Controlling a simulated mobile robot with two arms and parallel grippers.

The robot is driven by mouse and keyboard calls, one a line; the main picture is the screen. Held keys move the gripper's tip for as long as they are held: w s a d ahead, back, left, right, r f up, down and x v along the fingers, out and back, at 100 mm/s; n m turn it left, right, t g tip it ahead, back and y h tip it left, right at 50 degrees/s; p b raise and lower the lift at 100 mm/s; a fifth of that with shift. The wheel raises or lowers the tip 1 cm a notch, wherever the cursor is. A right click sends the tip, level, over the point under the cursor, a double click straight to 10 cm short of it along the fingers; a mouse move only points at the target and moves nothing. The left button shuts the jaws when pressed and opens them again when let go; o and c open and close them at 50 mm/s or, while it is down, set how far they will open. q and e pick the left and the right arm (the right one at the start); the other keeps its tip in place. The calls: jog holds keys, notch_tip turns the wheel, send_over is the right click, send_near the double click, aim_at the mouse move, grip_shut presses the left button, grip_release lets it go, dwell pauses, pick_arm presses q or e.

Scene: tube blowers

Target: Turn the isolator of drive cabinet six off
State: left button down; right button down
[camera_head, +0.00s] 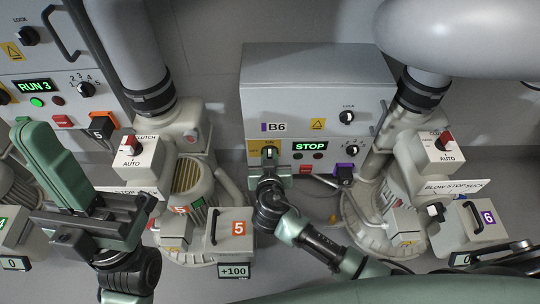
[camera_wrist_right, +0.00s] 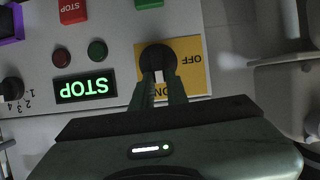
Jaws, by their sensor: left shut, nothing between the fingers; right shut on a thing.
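Drive cabinet B6 (camera_head: 315,100) is a grey box in the middle of the head view, its display (camera_head: 310,146) reading STOP. Its isolator (camera_head: 268,152) is a black rotary knob on a yellow plate at the lower left of the front. In the right wrist view, turned upside down, the knob (camera_wrist_right: 156,56) has its pale mark towards ON; OFF is on the right of the plate (camera_wrist_right: 190,62). My right gripper (camera_wrist_right: 158,88) is shut on the knob's handle. My left gripper (camera_head: 42,140) is shut and empty at the left.
A second cabinet (camera_head: 50,85) showing RUN 3 stands at the left. Blower 5 (camera_head: 190,185) and blower 6 (camera_head: 400,200) flank my right arm. A grey pipe (camera_head: 460,40) runs overhead at right.

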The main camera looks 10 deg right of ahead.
jog(key=shift+a, duration=0.1)
jog(key=shift+w+a+f+n+h+b, duration=0.1)
jog(key=shift+a+n+h, duration=0.15)
jog(key=shift+n+h, duration=0.4)
jog(key=shift+w+a+f+n+h+b, duration=0.15)
jog(key=shift+a+n+h, duration=0.2)
jog(key=shift+n, duration=0.45)
jog(key=shift+s+a+f+n+h+b, duration=0.1)
jog(key=shift+a+n+h, duration=0.05)
jog(key=shift+n+h, duration=0.55)
jog(key=shift+r, duration=0.1)
jog(key=c, duration=1.4)
grip_release()
jog(key=p+v, duration=0.2)
jog(key=v, duration=0.5)
jog(key=shift+s+a+r, duration=0.15)
jog(key=shift+s+a, duration=0.05)
jog(key=shift+s, duration=0.1)
